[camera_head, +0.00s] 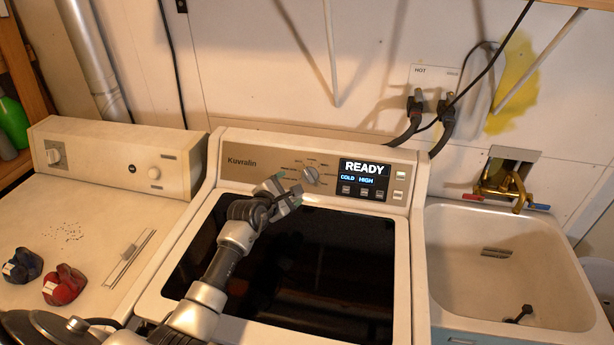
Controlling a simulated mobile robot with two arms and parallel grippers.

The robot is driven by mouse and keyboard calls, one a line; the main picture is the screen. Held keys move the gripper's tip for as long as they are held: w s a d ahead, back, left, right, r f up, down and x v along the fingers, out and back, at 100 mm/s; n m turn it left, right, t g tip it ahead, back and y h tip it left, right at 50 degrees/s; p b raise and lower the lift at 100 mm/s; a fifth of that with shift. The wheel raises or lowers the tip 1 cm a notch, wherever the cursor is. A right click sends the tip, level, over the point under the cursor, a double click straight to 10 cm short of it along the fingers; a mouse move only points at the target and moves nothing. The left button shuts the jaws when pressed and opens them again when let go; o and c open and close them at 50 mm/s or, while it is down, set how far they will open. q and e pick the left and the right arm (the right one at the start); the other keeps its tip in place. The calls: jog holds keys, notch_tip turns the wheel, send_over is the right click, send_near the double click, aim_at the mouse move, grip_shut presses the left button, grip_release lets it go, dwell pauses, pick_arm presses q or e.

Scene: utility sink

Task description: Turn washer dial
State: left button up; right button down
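The washer (210,236) stands in the middle, with a dark glass lid (335,262). Its round grey dial (311,175) is on the back control panel, left of a display (364,172) reading READY, COLD, HIGH. My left gripper (287,184) is over the back of the lid, just left of and below the dial. Its two fingertips look parted and point up toward the panel, with nothing between them. It appears apart from the dial. My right gripper is not in view.
Another white appliance (98,210) at left carries a red object (64,287) and a dark blue object (22,266). A utility sink (510,265) with a brass faucet (505,186) stands right of the washer. Hoses (444,125) hang behind.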

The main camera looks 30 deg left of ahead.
aim_at(307, 178)
pick_arm(q)
jog(key=shift+w, duration=0.5)
jog(key=b+x, duration=0.1)
jog(key=x, duration=0.6)
jog(key=shift+w+d+f, duration=0.1)
jog(key=shift+w+f, duration=0.15)
jog(key=shift+f, duration=0.05)
jog(key=shift+w, duration=0.7)
jog(key=c, duration=0.9)
jog(key=shift+c, duration=0.2)
